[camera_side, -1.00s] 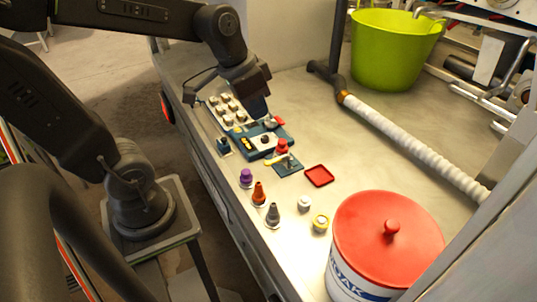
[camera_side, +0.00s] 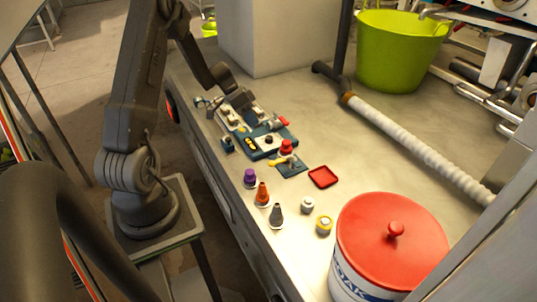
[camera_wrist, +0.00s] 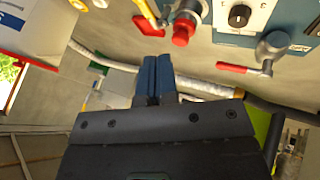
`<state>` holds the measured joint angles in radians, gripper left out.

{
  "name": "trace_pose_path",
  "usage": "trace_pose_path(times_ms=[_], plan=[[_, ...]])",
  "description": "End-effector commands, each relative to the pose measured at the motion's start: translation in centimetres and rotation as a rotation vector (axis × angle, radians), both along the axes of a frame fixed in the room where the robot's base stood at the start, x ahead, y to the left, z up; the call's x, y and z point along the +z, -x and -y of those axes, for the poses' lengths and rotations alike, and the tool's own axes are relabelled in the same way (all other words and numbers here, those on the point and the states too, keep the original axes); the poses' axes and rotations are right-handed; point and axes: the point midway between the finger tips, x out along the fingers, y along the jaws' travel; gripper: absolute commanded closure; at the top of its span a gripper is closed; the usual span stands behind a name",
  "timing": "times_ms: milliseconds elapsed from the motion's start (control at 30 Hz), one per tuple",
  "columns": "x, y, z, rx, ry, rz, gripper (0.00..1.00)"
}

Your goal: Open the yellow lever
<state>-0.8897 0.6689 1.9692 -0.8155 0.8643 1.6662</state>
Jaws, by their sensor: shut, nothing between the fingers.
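The yellow lever (camera_side: 278,160) sits on a small blue plate (camera_side: 292,168) beside a red push button (camera_side: 286,147). In the wrist view the yellow lever (camera_wrist: 147,12) is at the top edge, partly cut off, left of the red button (camera_wrist: 184,28). My gripper (camera_wrist: 158,78) is shut and empty, with its dark blue fingertips together. In the side view my gripper (camera_side: 240,98) is over the far-left button panel, beyond the yellow lever and apart from it. Its fingertips are hard to make out there.
A blue box with a black knob (camera_side: 268,139) and a red-handled valve (camera_side: 279,124) lie between my gripper and the lever. A red tray (camera_side: 322,177), coloured cones and a red-lidded bucket (camera_side: 392,238) stand nearer. A white hose (camera_side: 420,150) lies to the right.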

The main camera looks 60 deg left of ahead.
Motion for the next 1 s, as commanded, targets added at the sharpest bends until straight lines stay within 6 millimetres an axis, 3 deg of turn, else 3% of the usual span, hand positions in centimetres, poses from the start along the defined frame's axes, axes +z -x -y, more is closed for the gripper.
trace_pose_path(times_ms=[33, 200, 567, 767, 1000], plan=[[-1.1, 0.4, -0.8, 0.010, 0.011, 0.008, 1.00], [-2.8, 0.9, -2.1, 0.015, 0.019, 0.033, 1.00], [-2.9, 1.0, -2.2, 0.015, 0.018, 0.036, 1.00], [-4.1, 0.4, -1.5, 0.012, 0.020, 0.035, 1.00], [-7.7, -1.3, 0.7, 0.012, 0.022, 0.032, 1.00]])
